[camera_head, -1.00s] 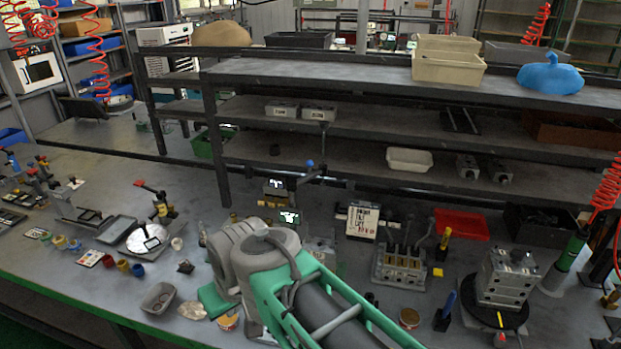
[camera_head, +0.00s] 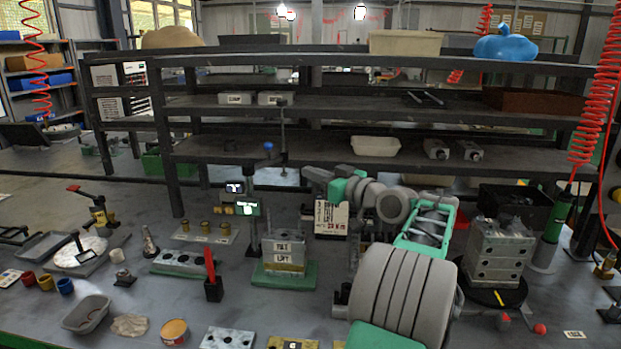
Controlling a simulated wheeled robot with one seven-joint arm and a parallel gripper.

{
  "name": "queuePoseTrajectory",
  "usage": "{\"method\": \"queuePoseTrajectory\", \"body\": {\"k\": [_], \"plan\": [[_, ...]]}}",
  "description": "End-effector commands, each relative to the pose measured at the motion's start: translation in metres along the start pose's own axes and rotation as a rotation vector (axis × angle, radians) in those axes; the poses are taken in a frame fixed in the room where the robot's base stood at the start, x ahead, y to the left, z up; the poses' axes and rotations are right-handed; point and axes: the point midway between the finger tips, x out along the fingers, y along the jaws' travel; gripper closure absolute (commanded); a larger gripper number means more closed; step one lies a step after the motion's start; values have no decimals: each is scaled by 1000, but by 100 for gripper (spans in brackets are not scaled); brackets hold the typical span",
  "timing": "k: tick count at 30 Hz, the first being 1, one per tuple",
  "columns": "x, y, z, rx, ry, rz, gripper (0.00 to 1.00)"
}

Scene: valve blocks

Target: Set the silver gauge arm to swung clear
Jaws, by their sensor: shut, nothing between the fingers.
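A gauge stand with a thin dark upright post (camera_head: 283,128) and a blue knob (camera_head: 268,147) stands at the back middle, in front of the shelves. I take the silver gauge arm to be part of it, but its bar is too small and dark to make out, so its angle cannot be told. My gripper (camera_head: 308,174) is small in view at the end of my arm, shut and empty, just right of the post. Whether it touches the stand cannot be told. A silver labelled block (camera_head: 285,251) on a green base stands below and in front of the post.
Two small lit displays (camera_head: 246,207) stand left of the post. A white lettered board (camera_head: 330,218) is below my gripper. A silver block (camera_head: 495,252) on a black turntable stands at right. A red-handled tool (camera_head: 211,275) stands upright at front left of the labelled block.

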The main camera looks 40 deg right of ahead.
Motion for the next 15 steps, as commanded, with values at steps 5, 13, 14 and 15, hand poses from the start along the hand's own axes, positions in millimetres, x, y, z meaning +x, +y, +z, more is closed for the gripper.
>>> {"method": "queuePoseTrajectory", "body": {"k": [5,13,14,15], "plan": [[41,-2,0,2,-1,-4,100],[93,-2,0,1,-2,-3,100],[96,-1,0,1,-2,-2,100],[100,-2,0,0,-2,-2,100]]}}
